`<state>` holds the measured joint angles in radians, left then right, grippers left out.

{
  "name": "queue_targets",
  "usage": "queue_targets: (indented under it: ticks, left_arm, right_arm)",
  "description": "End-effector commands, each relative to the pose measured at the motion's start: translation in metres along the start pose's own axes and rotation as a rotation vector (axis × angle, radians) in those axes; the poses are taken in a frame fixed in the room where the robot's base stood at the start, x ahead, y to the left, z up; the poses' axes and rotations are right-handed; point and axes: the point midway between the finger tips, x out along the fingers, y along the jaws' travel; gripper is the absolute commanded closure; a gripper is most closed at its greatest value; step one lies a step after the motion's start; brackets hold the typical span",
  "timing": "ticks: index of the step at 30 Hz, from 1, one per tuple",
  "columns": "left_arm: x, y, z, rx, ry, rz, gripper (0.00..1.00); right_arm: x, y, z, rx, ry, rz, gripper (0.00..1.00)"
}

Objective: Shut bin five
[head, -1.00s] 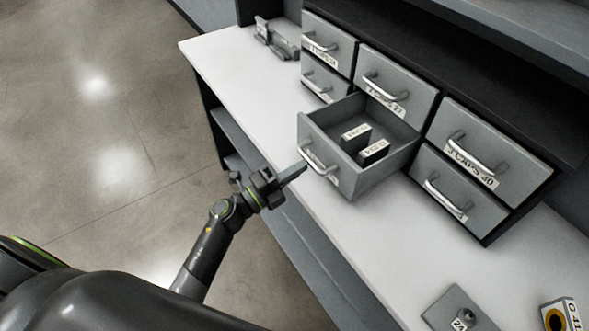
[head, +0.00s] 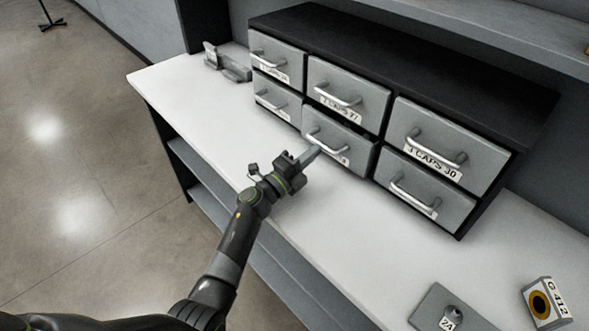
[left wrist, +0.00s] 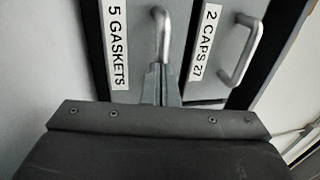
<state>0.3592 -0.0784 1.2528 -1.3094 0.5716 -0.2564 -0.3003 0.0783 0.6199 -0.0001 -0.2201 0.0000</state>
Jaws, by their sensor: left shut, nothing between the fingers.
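Bin five (head: 350,152) is the lower middle drawer of the grey cabinet. In the left wrist view its label reads 5 GASKETS (left wrist: 117,45). The drawer is in or almost in; its front seems to stand slightly proud of its neighbours, and its inside is hidden. My right gripper is not in view.
Other closed drawers surround it, including 2 CAPS 27 (head: 348,92) and 3 CAPS 30 (head: 447,143). A grey bracket (head: 228,64) stands at the bench's far left. A grey plate tagged 24 (head: 432,306) and a G 412 box (head: 545,304) lie at the front right.

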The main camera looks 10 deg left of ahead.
Motion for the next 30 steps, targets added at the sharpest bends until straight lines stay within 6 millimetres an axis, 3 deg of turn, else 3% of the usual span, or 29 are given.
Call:
queue_targets:
  ticks: [7, 21, 26, 30]
  left_arm:
    - [0.021, 0.005, 0.000, -0.001, 0.000, 0.000, 1.00]
    - [0.026, 0.001, 0.000, 0.000, -0.001, -0.005, 1.00]
    - [0.018, 0.001, 0.001, 0.002, -0.002, -0.006, 1.00]
    - [-0.004, 0.003, 0.001, 0.000, -0.004, -0.003, 1.00]
  right_arm:
    - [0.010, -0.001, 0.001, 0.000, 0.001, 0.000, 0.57]
    - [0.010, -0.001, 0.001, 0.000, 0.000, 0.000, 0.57]
    - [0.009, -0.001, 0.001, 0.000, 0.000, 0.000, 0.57]
    - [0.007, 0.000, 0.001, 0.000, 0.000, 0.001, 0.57]
